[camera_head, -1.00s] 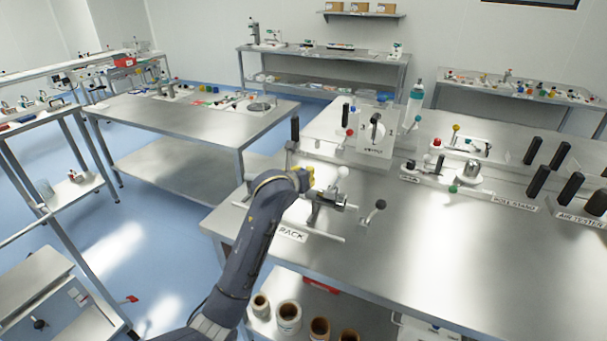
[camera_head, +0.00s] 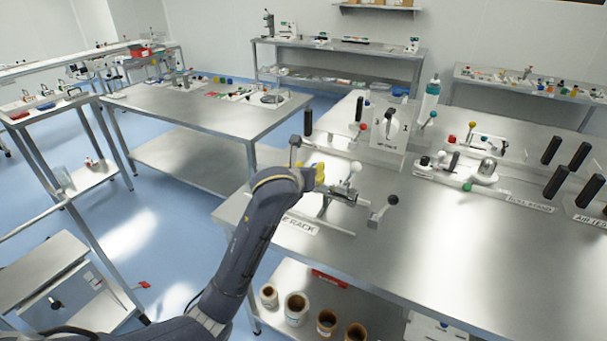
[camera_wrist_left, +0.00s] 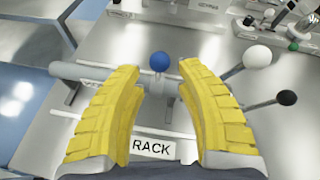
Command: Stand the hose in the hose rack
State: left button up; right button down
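My left gripper (camera_head: 320,176) is above the near left part of the steel bench, by a plate marked "RACK" (camera_head: 300,224). In the left wrist view its yellow fingers (camera_wrist_left: 160,90) are spread apart, with nothing clearly held. A blue ball knob (camera_wrist_left: 159,61) and a grey horizontal bar (camera_wrist_left: 90,74) show between and beside the fingers. I cannot tell which part, if any, is the hose. My right gripper is not in view.
A lever with a white ball (camera_wrist_left: 257,56) and one with a black ball (camera_wrist_left: 286,97) stand right of the gripper. A black upright post (camera_head: 307,122) and a white panel (camera_head: 388,132) stand behind. The bench's front middle (camera_head: 450,240) is clear.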

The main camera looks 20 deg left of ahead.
pick_arm(q)
jog(key=v, duration=0.6)
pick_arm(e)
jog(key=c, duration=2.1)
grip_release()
